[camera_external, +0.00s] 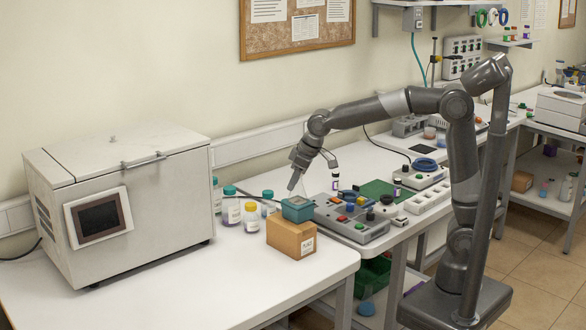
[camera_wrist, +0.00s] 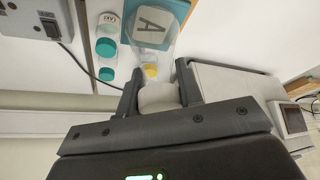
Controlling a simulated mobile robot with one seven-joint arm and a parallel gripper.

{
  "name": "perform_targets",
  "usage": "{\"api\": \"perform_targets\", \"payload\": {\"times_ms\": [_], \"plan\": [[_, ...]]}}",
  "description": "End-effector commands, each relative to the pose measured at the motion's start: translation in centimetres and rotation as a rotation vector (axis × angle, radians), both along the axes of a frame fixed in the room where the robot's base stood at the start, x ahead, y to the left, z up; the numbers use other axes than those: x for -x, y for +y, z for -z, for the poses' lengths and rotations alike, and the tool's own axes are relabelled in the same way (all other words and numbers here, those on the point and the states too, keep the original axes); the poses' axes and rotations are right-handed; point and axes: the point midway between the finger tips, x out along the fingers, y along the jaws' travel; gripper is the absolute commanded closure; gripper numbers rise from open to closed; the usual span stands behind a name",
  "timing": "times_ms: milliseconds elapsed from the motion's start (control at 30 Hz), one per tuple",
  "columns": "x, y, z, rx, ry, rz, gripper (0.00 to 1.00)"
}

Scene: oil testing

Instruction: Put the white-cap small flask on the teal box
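My gripper (camera_external: 295,181) points down right above the teal box. In the wrist view my gripper (camera_wrist: 158,84) has its two fingers on either side of the white cap (camera_wrist: 160,98) of the small flask. The flask's clear, flared body (camera_wrist: 160,50) extends from the cap over the teal box. I cannot tell whether the flask's base touches the box.
A cardboard box (camera_external: 291,236) stands in front. A yellow-cap bottle (camera_external: 251,217) and several teal-cap bottles stand to the left. A grey control unit (camera_external: 350,218) with buttons is close on the right.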

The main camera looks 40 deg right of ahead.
Motion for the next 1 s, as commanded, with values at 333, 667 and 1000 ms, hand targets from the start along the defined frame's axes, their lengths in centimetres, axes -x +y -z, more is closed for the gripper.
{"api": "perform_targets", "payload": {"times_ms": [333,667,1000], "plan": [[0.0,0.0,0.0,0.001,0.001,0.000,0.46],[0.4,-0.3,-1.8,-0.002,-0.003,0.000,0.46],[2.8,-1.8,-8.4,-0.002,-0.004,0.001,0.46]]}}
